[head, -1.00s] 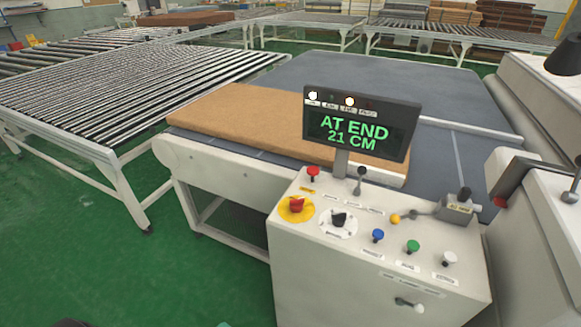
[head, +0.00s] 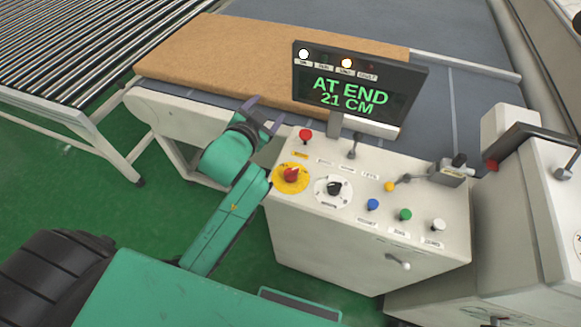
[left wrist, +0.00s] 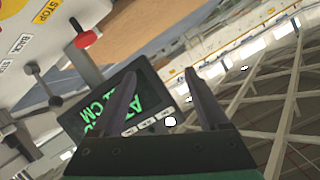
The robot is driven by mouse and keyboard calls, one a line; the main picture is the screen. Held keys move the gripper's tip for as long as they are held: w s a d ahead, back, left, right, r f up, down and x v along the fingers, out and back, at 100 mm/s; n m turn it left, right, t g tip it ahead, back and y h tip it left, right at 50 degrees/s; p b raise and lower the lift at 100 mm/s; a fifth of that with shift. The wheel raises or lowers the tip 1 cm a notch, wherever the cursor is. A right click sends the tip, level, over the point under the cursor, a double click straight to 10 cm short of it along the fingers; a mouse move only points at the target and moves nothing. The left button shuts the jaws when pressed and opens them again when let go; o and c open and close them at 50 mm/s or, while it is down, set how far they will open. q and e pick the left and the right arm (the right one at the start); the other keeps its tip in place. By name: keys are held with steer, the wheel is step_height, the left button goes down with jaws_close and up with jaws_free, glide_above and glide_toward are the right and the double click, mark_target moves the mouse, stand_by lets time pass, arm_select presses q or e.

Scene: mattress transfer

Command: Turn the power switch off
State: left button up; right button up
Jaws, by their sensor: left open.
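The power switch looks to be the red rotary knob on a yellow round plate (head: 291,176), at the left of the white control box's sloped top. A black selector knob on a white plate (head: 334,188) sits to its right. A red push button (head: 306,135) stands behind it; it also shows in the left wrist view (left wrist: 85,40). My left gripper (head: 265,116) is open and empty, left of the red button and apart from the yellow plate. In the left wrist view its fingers (left wrist: 160,98) are spread, with the display behind them. My right gripper is not in view.
The display (head: 358,88) on a post reads AT END, 21 CM. Blue (head: 372,204), green (head: 405,214) and white (head: 438,224) buttons line the box's front right. A brown mattress (head: 220,55) lies on the conveyor behind. Green floor (head: 60,190) is clear at left.

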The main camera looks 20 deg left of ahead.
arm_select(q)
steer(key=w+d+r+m+t+h, duration=0.1)
steer(key=d+r+m+t+h, duration=0.3)
steer(key=r, duration=0.5)
steer(key=w+d+r+m+t+h, duration=0.2)
steer(key=d+r+m+h, duration=0.1)
steer(key=d+r+m, duration=0.4)
steer(key=s+d+r+m+g+h, duration=0.4)
steer(key=d+r+m+h, duration=0.35)
steer(key=h, duration=0.25)
steer(key=s+d+f+m+g+h, duration=0.1)
steer(key=s+d+f+m+g, duration=0.2)
steer(key=s+d+m+g, duration=0.35)
steer(key=s+d+f+m+g+h, duration=0.1)
steer(key=s+d+f+m+g, duration=0.2)
steer(key=m+g, duration=0.65)
steer(key=m+y, duration=0.5)
steer(key=y, duration=1.4)
glide_above(291, 170)
step_height(291, 170, down, 17)
steer(key=shift+m, duration=0.25)
step_height(291, 170, down, 14)
steer(key=p, duration=0.5)
steer(key=shift+r, duration=0.15)
jaws_close()
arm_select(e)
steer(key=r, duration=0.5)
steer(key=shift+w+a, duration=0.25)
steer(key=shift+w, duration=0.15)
